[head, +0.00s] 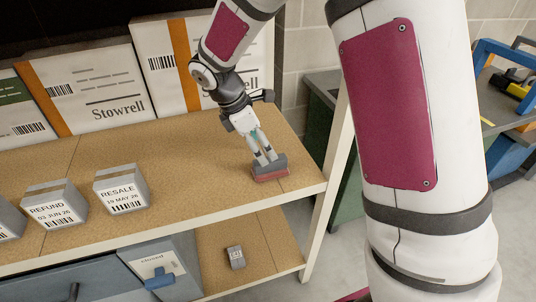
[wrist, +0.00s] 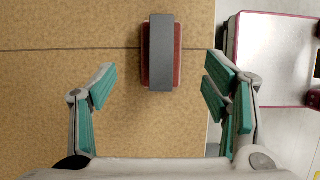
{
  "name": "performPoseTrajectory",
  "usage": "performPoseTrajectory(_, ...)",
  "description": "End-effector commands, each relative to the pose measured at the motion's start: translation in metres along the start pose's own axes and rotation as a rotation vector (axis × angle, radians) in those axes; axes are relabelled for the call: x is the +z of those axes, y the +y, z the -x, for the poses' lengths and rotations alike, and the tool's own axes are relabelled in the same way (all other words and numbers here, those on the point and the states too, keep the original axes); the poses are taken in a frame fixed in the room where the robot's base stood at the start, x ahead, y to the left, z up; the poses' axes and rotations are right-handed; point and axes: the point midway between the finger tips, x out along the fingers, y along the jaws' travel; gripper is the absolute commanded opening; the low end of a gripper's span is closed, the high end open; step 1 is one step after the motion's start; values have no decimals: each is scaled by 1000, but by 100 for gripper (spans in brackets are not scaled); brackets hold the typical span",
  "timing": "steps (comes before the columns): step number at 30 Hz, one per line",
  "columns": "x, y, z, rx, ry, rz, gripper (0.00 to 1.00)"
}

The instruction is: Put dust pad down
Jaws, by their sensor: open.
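The dust pad (head: 270,170) has a dark grey top bar and a reddish base. It rests on the brown shelf top (head: 165,150) near the right front corner. In the wrist view the dust pad (wrist: 161,52) lies ahead of my gripper, between the lines of its two fingers. In the head view my gripper (head: 263,148) is just above and behind the dust pad. Whether a fingertip touches it cannot be told there.
Small label blocks marked RESALE (head: 121,189) and REFUND (head: 54,203) stand to the left. Stowrell boxes (head: 105,85) line the back. A small grey item (head: 235,257) lies on the lower shelf beside a grey bin (head: 160,265). The shelf's right edge is close to the pad.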

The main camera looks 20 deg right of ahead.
Motion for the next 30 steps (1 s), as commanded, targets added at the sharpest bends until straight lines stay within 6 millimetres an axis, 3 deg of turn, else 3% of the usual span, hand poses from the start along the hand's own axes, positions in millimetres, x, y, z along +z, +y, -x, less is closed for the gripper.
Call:
performPoseTrajectory(6, -1, 0, 33, 2, 0, 1, 69)
performPoseTrajectory(19, 9, -9, 52, 3, 4, -50, 69)
performPoseTrajectory(23, 29, -31, 71, 6, 18, -177, 69)
performPoseTrajectory(30, 66, -93, 107, 4, 70, -498, 69)
